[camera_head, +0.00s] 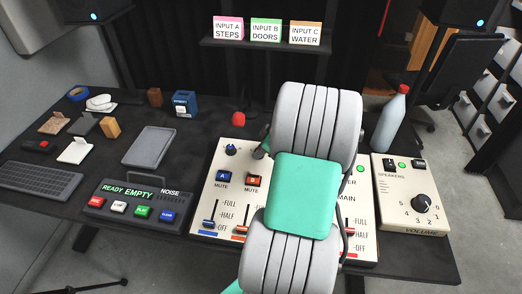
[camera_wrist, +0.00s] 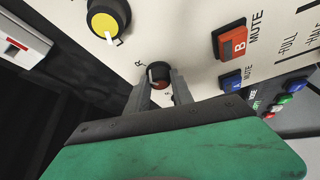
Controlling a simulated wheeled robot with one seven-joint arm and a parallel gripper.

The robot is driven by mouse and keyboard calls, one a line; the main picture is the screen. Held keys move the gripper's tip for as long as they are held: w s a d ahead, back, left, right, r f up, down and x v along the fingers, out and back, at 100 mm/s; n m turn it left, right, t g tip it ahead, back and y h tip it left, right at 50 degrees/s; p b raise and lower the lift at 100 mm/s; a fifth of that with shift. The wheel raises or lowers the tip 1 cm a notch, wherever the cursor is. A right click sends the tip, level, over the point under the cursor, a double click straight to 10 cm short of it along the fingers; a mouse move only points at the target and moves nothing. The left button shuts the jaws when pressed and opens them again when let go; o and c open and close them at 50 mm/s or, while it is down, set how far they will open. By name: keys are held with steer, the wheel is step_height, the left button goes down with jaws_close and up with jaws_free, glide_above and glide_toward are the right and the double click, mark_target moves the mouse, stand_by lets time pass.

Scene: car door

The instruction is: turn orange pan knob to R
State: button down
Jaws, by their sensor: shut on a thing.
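The orange pan knob (camera_wrist: 159,74) shows in the wrist view as a black-topped knob with an orange-red side, set in the cream mixer panel. My gripper (camera_wrist: 161,82) is shut on it, with one grey finger on each side. A white pointer mark shows on the left part of the knob's top. The letter R (camera_wrist: 138,64) is printed just left of the knob. A second small letter below the knob is partly covered by the fingers. In the head view, my arm hides the knob.
A yellow knob (camera_wrist: 106,19) stands beside the orange one. Mute button A (camera_head: 223,177) and mute button B (camera_head: 253,180) are close by, above fader sliders (camera_head: 209,224). A bottle (camera_head: 391,120) stands to the right.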

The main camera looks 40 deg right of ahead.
steer(key=c, duration=1.1)
jaws_free()
steer(key=v, duration=0.7)
steer(key=shift+s+r, duration=0.2)
steer(key=shift+r, duration=0.15)
